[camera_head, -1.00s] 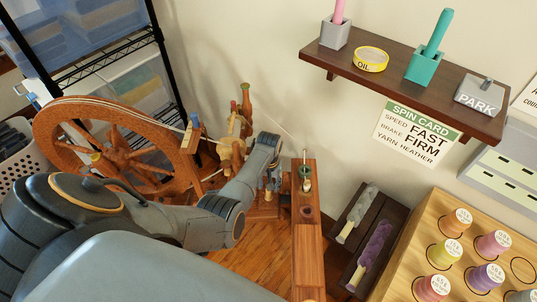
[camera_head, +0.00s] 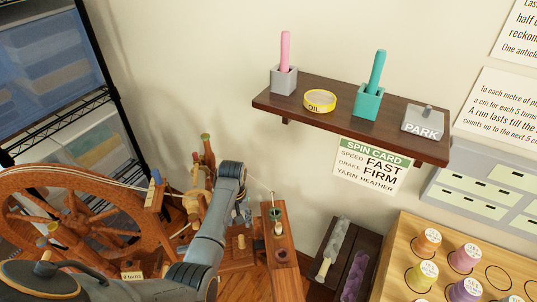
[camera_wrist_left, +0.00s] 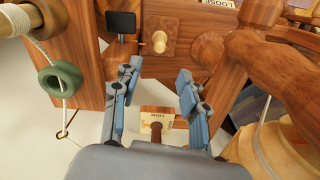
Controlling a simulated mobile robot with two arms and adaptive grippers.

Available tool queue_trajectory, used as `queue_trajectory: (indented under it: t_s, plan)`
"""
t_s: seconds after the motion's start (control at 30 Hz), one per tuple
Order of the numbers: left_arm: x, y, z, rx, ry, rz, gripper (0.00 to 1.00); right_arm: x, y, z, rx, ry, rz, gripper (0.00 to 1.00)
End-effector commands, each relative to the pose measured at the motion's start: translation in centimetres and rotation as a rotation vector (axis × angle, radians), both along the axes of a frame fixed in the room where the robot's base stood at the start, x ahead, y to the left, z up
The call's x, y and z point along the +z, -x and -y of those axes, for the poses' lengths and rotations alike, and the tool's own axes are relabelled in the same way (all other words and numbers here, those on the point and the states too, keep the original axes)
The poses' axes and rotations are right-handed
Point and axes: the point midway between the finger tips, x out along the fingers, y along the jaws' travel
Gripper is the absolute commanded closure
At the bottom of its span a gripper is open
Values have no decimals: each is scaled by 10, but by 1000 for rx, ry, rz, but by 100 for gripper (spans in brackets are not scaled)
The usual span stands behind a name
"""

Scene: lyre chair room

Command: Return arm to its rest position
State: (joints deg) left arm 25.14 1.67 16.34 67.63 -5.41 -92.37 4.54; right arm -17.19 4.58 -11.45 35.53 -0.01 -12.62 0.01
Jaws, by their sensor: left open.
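My left arm (camera_head: 212,240) comes in from the lower left in the head view, reaching over the spinning wheel (camera_head: 78,225). Its gripper (camera_head: 247,212) is at the wheel's right end, beside an upright wooden post. In the left wrist view my left gripper (camera_wrist_left: 156,100) is open, its two blue-grey fingers apart with nothing between the tips. A wooden block (camera_wrist_left: 150,68) with a pale peg (camera_wrist_left: 160,42) lies just beyond the fingers. A small labelled wooden piece (camera_wrist_left: 157,118) shows between and below them. My right gripper is not in view.
A green ring (camera_wrist_left: 60,80) with yarn through it hangs close left of the fingers. A wall shelf (camera_head: 345,120) holds a pink stick, an oil tin, a teal stick and a PARK block. A spool board (camera_head: 395,250) stands at lower right. A wire rack (camera_head: 100,60) stands left.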

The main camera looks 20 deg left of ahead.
Motion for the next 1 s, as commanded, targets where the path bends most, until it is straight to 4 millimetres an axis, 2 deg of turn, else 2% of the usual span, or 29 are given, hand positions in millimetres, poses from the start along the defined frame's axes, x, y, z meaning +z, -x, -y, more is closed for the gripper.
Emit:
queue_trajectory:
  t_s: [0.17, 0.27, 0.37, 0.5, 0.57, 0.7, 0.77, 0.9, 1.0]
  plan:
    - [-4, 2, 1, -4, -2, -2, 57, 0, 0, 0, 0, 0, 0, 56]
    - [-25, 11, 3, -27, -18, -4, 57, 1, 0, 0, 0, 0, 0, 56]
    - [-66, 33, 8, -76, -43, -3, 57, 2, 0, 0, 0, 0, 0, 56]
    - [-135, 81, 19, -171, -79, 6, 57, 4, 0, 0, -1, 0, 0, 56]
    - [-162, 105, 25, -211, -88, 12, 57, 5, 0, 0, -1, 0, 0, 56]
    - [-218, 170, 39, -302, -96, 24, 57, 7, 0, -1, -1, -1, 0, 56]
    - [-237, 200, 45, -340, -95, 30, 57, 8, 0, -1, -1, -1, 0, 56]
    - [-275, 277, 58, -424, -83, 44, 57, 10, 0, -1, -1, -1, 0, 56]
    - [-293, 331, 68, -475, -68, 56, 57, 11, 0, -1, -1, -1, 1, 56]
